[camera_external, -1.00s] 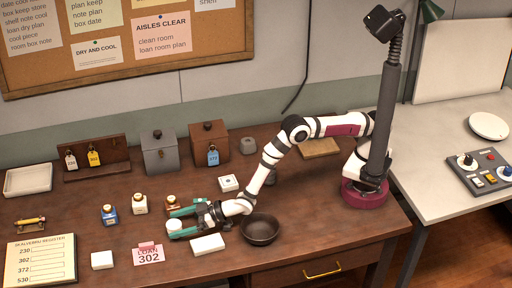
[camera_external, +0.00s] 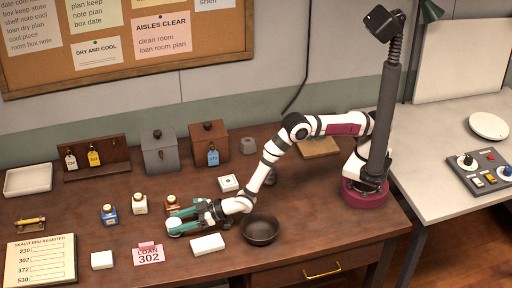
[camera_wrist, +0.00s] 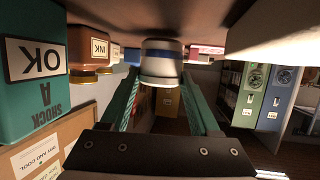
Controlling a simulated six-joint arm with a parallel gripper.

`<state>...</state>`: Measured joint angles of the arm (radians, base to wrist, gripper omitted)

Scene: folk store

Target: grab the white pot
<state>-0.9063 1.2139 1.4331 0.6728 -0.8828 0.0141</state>
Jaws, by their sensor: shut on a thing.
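The white pot (camera_external: 174,224) stands on the brown table, front centre-left in the external view. It also shows in the wrist view (camera_wrist: 162,62), which looks upside down, as a pale round jar with a blue band. My gripper (camera_external: 182,222), with green fingers, lies low and nearly level over the table and reaches left to the pot. In the wrist view, my gripper (camera_wrist: 161,82) has one finger on each side of the pot. It is shut on the pot. The fingers hide part of its sides.
A blue bottle (camera_external: 109,215), a cream bottle (camera_external: 140,204) and a brown bottle (camera_external: 171,202) stand beside and behind the pot. A white block (camera_external: 208,244) lies just in front of my gripper. A dark bowl (camera_external: 260,230) is to the right. A pink card (camera_external: 149,256) lies in front.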

